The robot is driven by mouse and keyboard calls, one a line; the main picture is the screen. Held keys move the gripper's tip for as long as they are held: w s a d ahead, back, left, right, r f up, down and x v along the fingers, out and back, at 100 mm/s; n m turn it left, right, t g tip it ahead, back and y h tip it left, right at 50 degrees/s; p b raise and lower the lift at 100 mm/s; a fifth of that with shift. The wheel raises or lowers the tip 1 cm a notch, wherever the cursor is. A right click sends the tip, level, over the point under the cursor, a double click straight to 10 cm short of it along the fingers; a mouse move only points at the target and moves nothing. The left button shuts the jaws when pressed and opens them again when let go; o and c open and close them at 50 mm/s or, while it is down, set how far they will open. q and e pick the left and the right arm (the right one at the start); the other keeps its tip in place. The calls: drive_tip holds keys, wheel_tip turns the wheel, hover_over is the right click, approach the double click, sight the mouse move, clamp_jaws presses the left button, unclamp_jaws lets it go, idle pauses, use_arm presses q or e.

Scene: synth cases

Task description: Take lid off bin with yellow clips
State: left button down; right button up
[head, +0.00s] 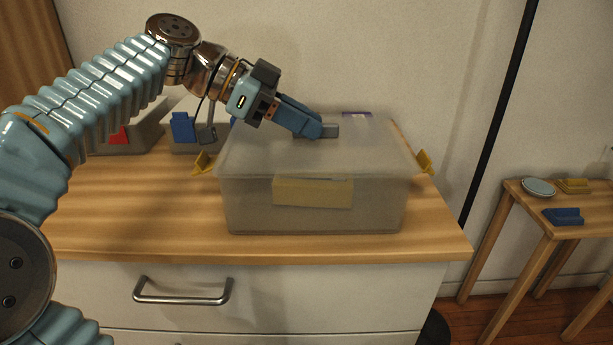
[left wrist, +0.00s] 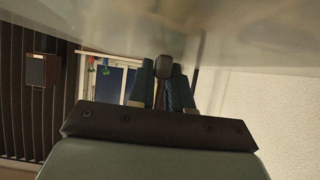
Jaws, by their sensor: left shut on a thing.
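A clear, frosted bin (head: 250,205) stands on the wooden counter in the head view, with a translucent lid (head: 375,150) on top. A yellow clip (head: 204,163) sticks outward on the left side and another yellow clip (head: 425,162) on the right; both look swung away from the lid. My left gripper (head: 318,130) comes in from the upper left, shut on the lid's grey handle (head: 331,131). In the left wrist view the blue fingers hold the dark handle end (left wrist: 164,69) between them. I cannot tell whether the lid is raised slightly. My right gripper is not in view.
Behind to the left stand a bin with a red part (head: 118,137) and one with a blue clip (head: 183,127). A drawer handle (head: 182,297) is below the counter edge. A side table (head: 545,215) at right holds a plate (head: 538,187) and small blocks.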

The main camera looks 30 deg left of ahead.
use_arm(q)
drive_tip(key=shift+r+p, duration=0.8)
drive_tip(key=shift+r, duration=0.65)
